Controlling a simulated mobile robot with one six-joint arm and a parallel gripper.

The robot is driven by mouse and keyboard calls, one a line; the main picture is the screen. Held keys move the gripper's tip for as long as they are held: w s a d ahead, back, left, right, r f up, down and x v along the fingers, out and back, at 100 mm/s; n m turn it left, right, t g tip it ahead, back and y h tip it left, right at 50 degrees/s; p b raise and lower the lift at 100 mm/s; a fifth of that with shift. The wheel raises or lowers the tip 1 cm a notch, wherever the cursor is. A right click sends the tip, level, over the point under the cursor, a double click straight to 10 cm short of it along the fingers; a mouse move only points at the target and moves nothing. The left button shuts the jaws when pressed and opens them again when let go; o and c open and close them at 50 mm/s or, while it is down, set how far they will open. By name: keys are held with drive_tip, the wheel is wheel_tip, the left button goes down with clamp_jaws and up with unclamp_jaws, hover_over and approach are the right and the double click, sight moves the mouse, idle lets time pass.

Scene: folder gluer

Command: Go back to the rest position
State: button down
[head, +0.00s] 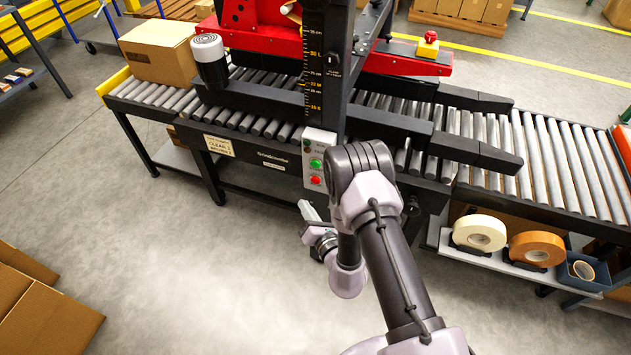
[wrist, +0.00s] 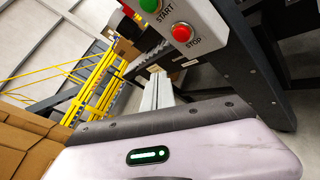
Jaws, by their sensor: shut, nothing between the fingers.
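My gripper (head: 309,209) is in front of the folder gluer, below its control box, and is partly hidden by my arm in the head view. Its light grey fingers (wrist: 158,92) show in the wrist view beyond my gripper's housing. They look closed together, with nothing held. The control box (head: 320,159) has a green START button (head: 315,163) and a red STOP button (head: 315,180). In the wrist view the STOP button (wrist: 182,33) and the START button (wrist: 151,4) are close by, above the fingers. The fingers look apart from both buttons.
A cardboard box (head: 158,52) sits on the roller conveyor at the left. Tape rolls (head: 480,233) lie on a low shelf at the right. Flattened cardboard (head: 45,315) is at the lower left. The grey floor (head: 190,260) between is clear.

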idle(0.5)
drive_tip(key=s+a+r+n+g+y, duration=0.2)
drive_tip(key=a+r+n+g+y, duration=0.3)
drive_tip(key=r, duration=0.7)
drive_tip(key=s+a+r+n+g+y, duration=0.2)
drive_tip(key=a+r+n+y, duration=0.35)
drive_tip(key=r, duration=0.55)
drive_tip(key=s+a+r+n+g, duration=0.1)
drive_tip(key=s+r+n+g, duration=0.3)
drive_tip(key=s+r+n, duration=0.25)
drive_tip(key=s+d+r+n+g+h, duration=0.2)
drive_tip(key=s+d+n+h, duration=0.1)
drive_tip(key=s+n, duration=0.25)
drive_tip(key=s+d+r+n+g+h, duration=0.1)
drive_tip(key=s+d+n+g+h, duration=0.2)
drive_tip(key=s, duration=0.4)
drive_tip(key=s+d+r+n+t+h, duration=0.1)
drive_tip(key=s+d+n+t+h, duration=0.1)
drive_tip(key=d, duration=0.7)
drive_tip(key=s+d+n+t+h, duration=0.2)
drive_tip(key=d+n+t+h, duration=0.3)
drive_tip(key=d, duration=0.4)
drive_tip(key=shift+s+r+n+h, duration=0.4)
drive_tip(key=shift+n+h, duration=0.35)
drive_tip(key=shift+h, duration=0.5)
